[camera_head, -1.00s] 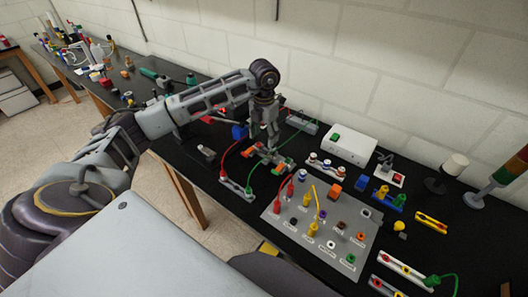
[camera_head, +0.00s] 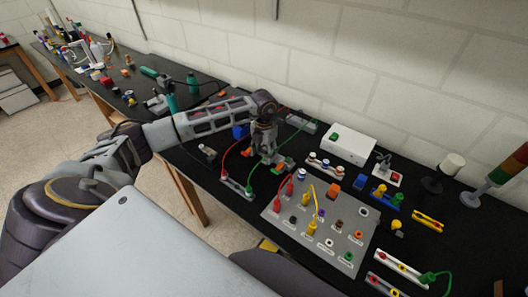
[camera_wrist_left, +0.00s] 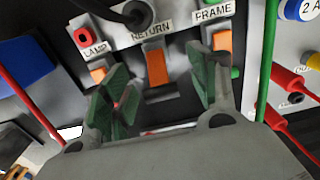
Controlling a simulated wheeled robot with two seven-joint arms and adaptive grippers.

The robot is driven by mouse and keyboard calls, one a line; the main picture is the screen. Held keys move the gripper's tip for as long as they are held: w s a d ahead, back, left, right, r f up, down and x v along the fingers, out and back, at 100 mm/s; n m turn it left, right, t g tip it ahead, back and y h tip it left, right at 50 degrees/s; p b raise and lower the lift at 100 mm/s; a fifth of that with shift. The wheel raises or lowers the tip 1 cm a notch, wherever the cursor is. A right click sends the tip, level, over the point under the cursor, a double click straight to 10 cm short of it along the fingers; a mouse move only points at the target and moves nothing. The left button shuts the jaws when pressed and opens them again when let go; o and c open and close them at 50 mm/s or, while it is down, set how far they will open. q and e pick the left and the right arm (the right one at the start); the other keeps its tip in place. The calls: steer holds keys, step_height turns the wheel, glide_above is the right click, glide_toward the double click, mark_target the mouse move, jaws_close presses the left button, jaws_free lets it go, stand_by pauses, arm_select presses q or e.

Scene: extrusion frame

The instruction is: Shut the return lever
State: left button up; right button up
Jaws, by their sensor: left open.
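The return lever (camera_wrist_left: 157,66) is an orange tab under the RETURN label in the left wrist view, on a pale block on the bench. The orange LAMP lever (camera_wrist_left: 98,74) is to its left and the orange FRAME lever (camera_wrist_left: 222,40) to its right, partly hidden by a finger. My left gripper (camera_wrist_left: 160,88) is open and empty, its green-padded fingers appearing on either side of the return lever. I cannot tell whether they touch anything. In the head view my left gripper (camera_head: 264,153) is over the lever block and hides much of it. My right gripper is not in view.
Red and green cables (camera_head: 228,156) arch close beside my left gripper. A grey panel (camera_head: 270,213) with plugs and sockets is in front to the right. A white box (camera_head: 348,148) stands behind. A blue block (camera_head: 239,132) is left of the gripper.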

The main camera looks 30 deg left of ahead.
arm_select(q)
steer(key=c, duration=1)
